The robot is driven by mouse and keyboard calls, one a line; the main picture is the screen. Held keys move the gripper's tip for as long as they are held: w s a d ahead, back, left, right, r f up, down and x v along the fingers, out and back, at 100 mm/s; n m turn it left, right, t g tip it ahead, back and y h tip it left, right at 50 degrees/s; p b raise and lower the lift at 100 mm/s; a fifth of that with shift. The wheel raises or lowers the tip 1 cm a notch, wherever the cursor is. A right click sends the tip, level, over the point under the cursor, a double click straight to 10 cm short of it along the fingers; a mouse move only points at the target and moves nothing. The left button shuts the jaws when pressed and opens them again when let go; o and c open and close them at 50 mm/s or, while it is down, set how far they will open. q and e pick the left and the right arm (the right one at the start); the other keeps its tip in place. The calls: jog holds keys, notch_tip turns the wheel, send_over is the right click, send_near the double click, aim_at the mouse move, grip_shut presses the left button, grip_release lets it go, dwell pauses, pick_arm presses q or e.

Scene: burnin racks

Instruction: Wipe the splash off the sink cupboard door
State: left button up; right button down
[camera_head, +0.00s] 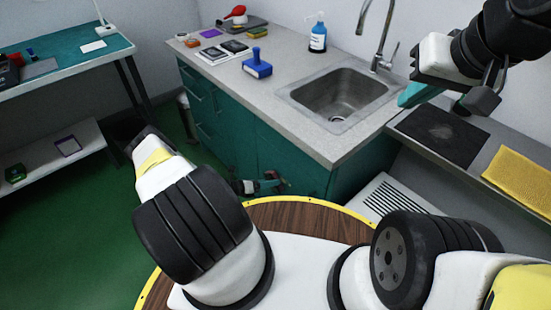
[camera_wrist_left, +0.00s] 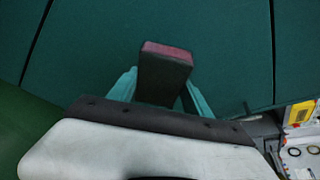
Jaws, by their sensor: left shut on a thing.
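The dark teal sink cupboard (camera_head: 290,155) stands under the counter; its door panels (camera_wrist_left: 230,50) fill the left wrist view. My left gripper (camera_head: 262,186) is low in front of the cupboard, partly hidden by my arm in the head view. In the left wrist view its teal fingers (camera_wrist_left: 157,90) are shut on a dark block with a reddish end (camera_wrist_left: 165,52). The block's reddish end faces the door; I cannot tell whether it touches. No splash is discernible on the visible panels. My right gripper (camera_head: 432,98) is raised right of the sink; its opening is unclear.
The grey counter (camera_head: 260,95) holds a sink (camera_head: 340,95), a tap (camera_head: 375,35), a blue bottle (camera_head: 318,38) and a blue block with a handle (camera_head: 257,65). A yellow cloth (camera_head: 520,175) and black mat (camera_head: 437,135) lie right. Green floor (camera_head: 80,235) is clear left.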

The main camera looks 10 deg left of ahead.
pick_arm(q)
jog(key=shift+w+d, duration=0.65)
jog(key=shift+w, duration=0.15)
dwell(0.5)
jog(key=shift+s, duration=0.1)
jog(key=shift+s+d, duration=0.75)
jog(key=shift+d, duration=0.2)
jog(key=shift+s+d, duration=0.7)
jog(key=shift+d, duration=0.3)
jog(key=shift+s+d, duration=0.75)
jog(key=shift+d, duration=0.2)
jog(key=shift+w+a, duration=0.75)
jog(key=shift+a, duration=0.25)
jog(key=shift+w+a, duration=0.75)
jog(key=shift+a, duration=0.2)
jog(key=shift+w+a, duration=0.75)
jog(key=shift+a, duration=0.25)
jog(key=s+a, duration=0.3)
jog(key=s, duration=0.1)
jog(key=shift+s+a, duration=0.35)
jog(key=shift+s, duration=0.05)
jog(key=shift+s+a, duration=0.1)
